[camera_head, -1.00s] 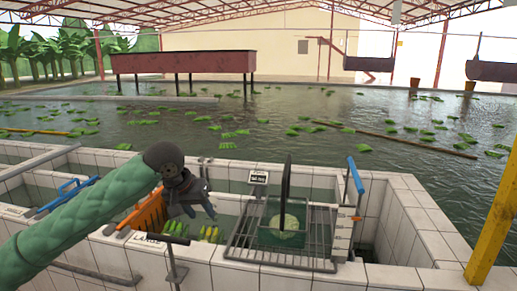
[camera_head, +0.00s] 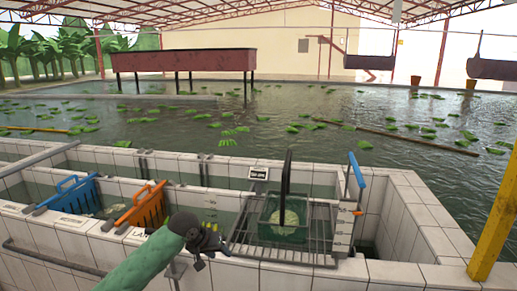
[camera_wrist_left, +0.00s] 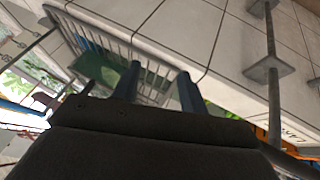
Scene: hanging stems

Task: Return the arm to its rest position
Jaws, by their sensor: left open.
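My left arm, in a green sleeve, comes in from the bottom left of the head view. Its dark left gripper (camera_head: 212,243) is over the tiled front wall of the tank, left of the metal rack. In the left wrist view the two fingers (camera_wrist_left: 157,85) stand apart with nothing between them, so it is open and empty. My right gripper is not in view.
A green basket (camera_head: 283,222) with a tall dark handle stands on the metal rack (camera_head: 262,250). A yellow post (camera_head: 492,225) stands at the right.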

